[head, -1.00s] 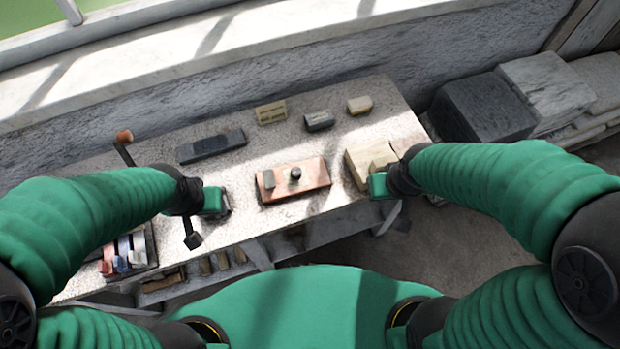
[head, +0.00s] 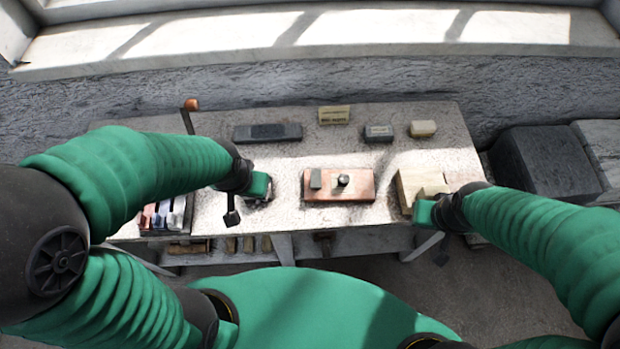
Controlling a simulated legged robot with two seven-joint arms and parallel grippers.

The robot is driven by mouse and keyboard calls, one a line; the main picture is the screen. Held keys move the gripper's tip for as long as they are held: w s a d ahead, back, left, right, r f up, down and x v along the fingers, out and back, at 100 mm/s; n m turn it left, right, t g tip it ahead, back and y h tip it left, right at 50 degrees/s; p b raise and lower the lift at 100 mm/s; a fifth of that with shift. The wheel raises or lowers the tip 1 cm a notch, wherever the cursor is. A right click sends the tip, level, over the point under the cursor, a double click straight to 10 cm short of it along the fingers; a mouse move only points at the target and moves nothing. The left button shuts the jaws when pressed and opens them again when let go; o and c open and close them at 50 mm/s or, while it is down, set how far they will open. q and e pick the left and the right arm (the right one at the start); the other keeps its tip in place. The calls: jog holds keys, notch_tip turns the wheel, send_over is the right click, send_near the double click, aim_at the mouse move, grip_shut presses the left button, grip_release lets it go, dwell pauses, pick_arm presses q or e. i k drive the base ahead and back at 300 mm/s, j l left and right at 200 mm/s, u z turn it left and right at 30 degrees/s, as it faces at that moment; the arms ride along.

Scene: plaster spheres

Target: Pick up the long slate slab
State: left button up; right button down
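The long slate slab (head: 268,132) is a dark grey, flat, narrow block. It lies lengthwise on the pale stone bench top (head: 285,165), left of centre and towards the back. My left gripper (head: 264,193) is over the front of the bench, nearer to me than the slab and apart from it. My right gripper (head: 424,212) is at the front right of the bench, beside a pale wooden block (head: 418,180) and far from the slab. The fingers of both grippers are too small and hidden to read.
A copper-coloured board (head: 361,187) with small pieces on it lies mid-bench. A hammer-like tool (head: 190,104) and a tray (head: 165,218) are at left.

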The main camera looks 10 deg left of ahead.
aim_at(257, 133)
jog(key=j+z, duration=0.35)
jog(key=j, duration=0.25)
jog(key=j+z, duration=0.4)
jog(key=j, duration=0.2)
jog(key=i, duration=0.05)
